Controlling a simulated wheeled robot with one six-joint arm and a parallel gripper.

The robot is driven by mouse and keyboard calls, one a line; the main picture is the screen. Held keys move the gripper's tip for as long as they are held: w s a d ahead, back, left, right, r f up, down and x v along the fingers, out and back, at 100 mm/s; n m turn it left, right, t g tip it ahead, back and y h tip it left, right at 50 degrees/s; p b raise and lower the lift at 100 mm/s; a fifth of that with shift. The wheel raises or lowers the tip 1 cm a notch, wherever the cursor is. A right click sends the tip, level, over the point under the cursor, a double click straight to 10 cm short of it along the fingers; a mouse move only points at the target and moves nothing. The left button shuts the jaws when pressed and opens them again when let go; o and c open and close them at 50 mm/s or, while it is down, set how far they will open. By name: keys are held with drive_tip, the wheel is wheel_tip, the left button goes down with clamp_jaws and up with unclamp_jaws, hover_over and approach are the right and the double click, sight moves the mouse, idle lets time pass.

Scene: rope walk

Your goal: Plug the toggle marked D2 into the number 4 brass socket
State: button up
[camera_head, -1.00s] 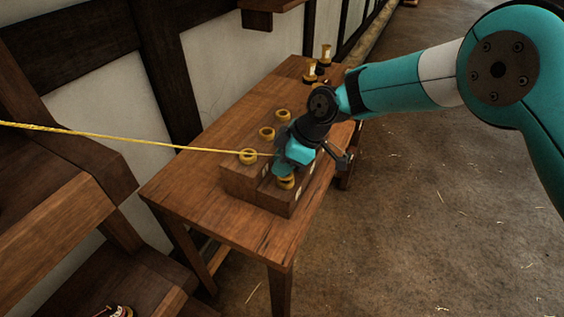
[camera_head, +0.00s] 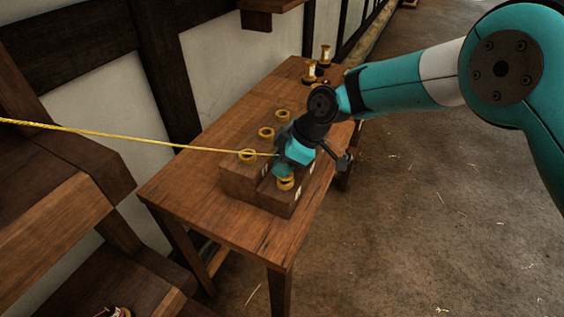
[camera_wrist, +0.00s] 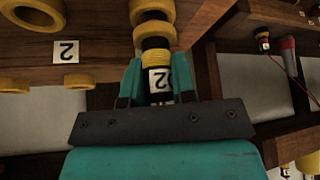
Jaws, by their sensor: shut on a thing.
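My gripper (camera_wrist: 157,88) is shut on a toggle (camera_wrist: 157,58) with a black band, a yellow band and a white label showing a 2 and part of another mark. The toggle points at a yellow brass socket (camera_wrist: 152,12); I cannot tell whether its tip is inside. In the head view my gripper (camera_head: 281,170) is tilted low over the front of a stepped wooden block, just above a brass socket (camera_head: 286,183). Back-row brass sockets (camera_head: 266,133) stand clear to the left. My wrist hides other front sockets. I cannot make out a number 4.
The wooden block (camera_head: 240,183) sits on a narrow table (camera_head: 185,200). A taut yellow rope (camera_head: 120,135) runs from the left to my gripper, passing the nearest back socket. Upright toggles (camera_head: 310,73) stand at the table's far end. A plate marked 2 (camera_wrist: 66,52) lies between sockets.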

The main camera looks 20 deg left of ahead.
drive_tip(key=shift+f+b, duration=0.55)
drive_tip(key=shift+f, duration=0.05)
drive_tip(key=o, duration=0.6)
drive_tip(key=shift+o, duration=0.2)
drive_tip(key=p+v, duration=0.4)
drive_tip(key=v, duration=0.7)
drive_tip(key=shift+p, duration=0.3)
